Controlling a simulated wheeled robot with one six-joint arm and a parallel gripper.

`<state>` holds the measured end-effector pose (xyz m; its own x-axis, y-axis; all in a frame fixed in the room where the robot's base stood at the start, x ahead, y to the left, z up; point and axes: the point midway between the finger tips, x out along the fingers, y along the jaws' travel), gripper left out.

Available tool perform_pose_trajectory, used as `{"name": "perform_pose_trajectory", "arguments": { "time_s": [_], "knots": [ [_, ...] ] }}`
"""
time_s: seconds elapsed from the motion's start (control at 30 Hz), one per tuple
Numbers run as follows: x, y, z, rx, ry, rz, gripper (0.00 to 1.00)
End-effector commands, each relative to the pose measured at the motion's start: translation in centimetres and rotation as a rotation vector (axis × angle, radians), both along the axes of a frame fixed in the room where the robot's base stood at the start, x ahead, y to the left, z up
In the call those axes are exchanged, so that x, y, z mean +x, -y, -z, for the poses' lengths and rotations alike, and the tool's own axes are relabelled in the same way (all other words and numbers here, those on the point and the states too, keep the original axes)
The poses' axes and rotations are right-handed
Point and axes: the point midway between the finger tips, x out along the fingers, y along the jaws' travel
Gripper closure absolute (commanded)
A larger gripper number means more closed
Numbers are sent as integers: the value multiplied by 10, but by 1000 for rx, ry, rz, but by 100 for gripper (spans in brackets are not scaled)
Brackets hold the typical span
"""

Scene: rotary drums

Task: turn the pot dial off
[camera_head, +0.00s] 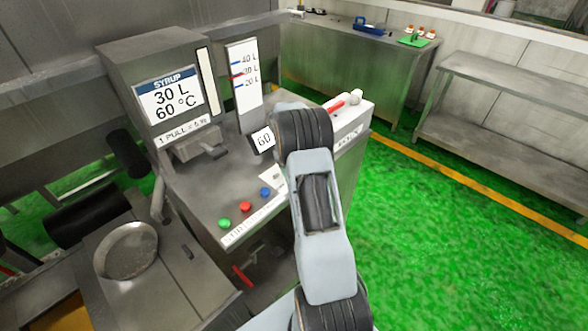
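I cannot pick out the pot dial with certainty. My arm covers part of the control panel (205,210), where a dial could be hidden. A small sign reading 60 (263,140) stands just left of my arm. A white box (352,118) at the right end of the machine has a red lever (337,107) and a pale round knob (356,97) on top. My arm reaches up from the bottom, with its dark upper joint in front of the machine's right part. My gripper is not visible, and its fingers cannot be seen.
The syrup display (168,97) reads 30 L, 60 °C. Green (224,223), red (245,207) and blue (265,192) buttons sit on the panel, with a red handle (243,276) below. A steel shelf (510,100) stands right; the green floor (440,220) between is clear.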

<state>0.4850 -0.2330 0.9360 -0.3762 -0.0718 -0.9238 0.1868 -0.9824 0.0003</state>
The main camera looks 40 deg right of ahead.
Motion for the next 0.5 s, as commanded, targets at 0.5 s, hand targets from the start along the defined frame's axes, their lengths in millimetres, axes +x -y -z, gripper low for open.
{"name": "perform_pose_trajectory", "arguments": {
  "time_s": [0.5],
  "knots": [
    [0, 0, 0, 0, -2, -7, 24]
  ]
}}
